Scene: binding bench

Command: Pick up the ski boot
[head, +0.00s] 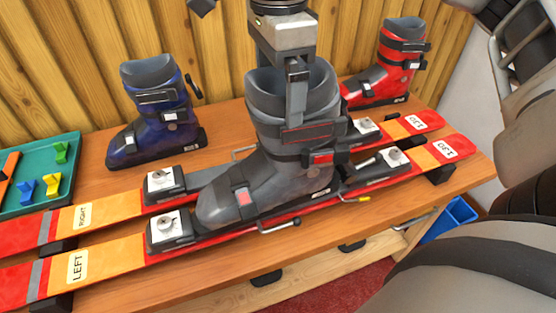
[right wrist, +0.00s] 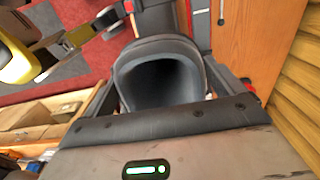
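The grey ski boot (head: 262,175) stands upright over the middle of the front ski, toe to the left, with red-trimmed buckles. Whether its sole touches the ski is not clear. My right gripper (head: 298,108) comes down from above at the cuff, one finger in front of it. In the right wrist view the boot's dark opening (right wrist: 162,82) lies between the fingers, one close on each side. Whether they press on the cuff cannot be told.
A blue boot (head: 158,118) stands at back left, a red boot (head: 385,70) at back right. Two skis, the front one labelled LEFT (head: 78,267), lie along the bench, with bindings (head: 170,232) near the grey toe. A green tray (head: 68,152) is far left. A wooden wall closes the back.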

